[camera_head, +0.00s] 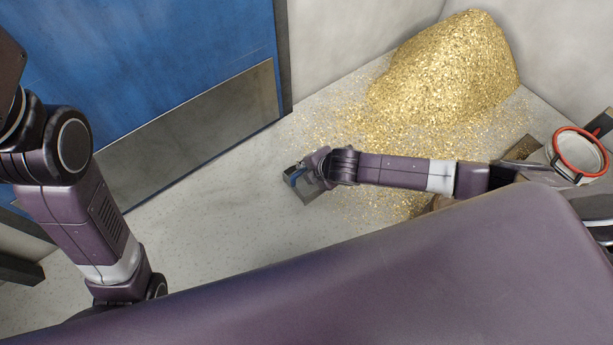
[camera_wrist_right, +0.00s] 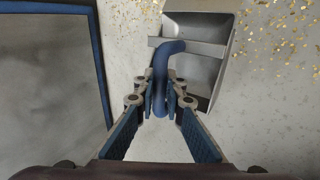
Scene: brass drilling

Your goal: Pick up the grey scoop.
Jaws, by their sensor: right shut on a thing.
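The grey scoop (camera_wrist_right: 205,50) is a metal pan with a blue handle (camera_wrist_right: 161,75). In the right wrist view my right gripper (camera_wrist_right: 160,98) is shut on the handle, with one finger on each side of it. The pan lies beyond the fingertips, to the upper right. In the head view the right gripper (camera_head: 312,172) is at the end of my right arm, with a small part of the scoop (camera_head: 307,193) showing beside it. I cannot tell whether the scoop touches the floor. My left arm comes in from the left, and its gripper is hidden behind my body.
A heap of brass shavings (camera_head: 445,70) stands in the far corner, with loose chips spread on the floor (camera_head: 230,210). A blue door (camera_head: 140,60) with a metal kick plate is at the left. A red-rimmed round container (camera_head: 580,152) is at the right.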

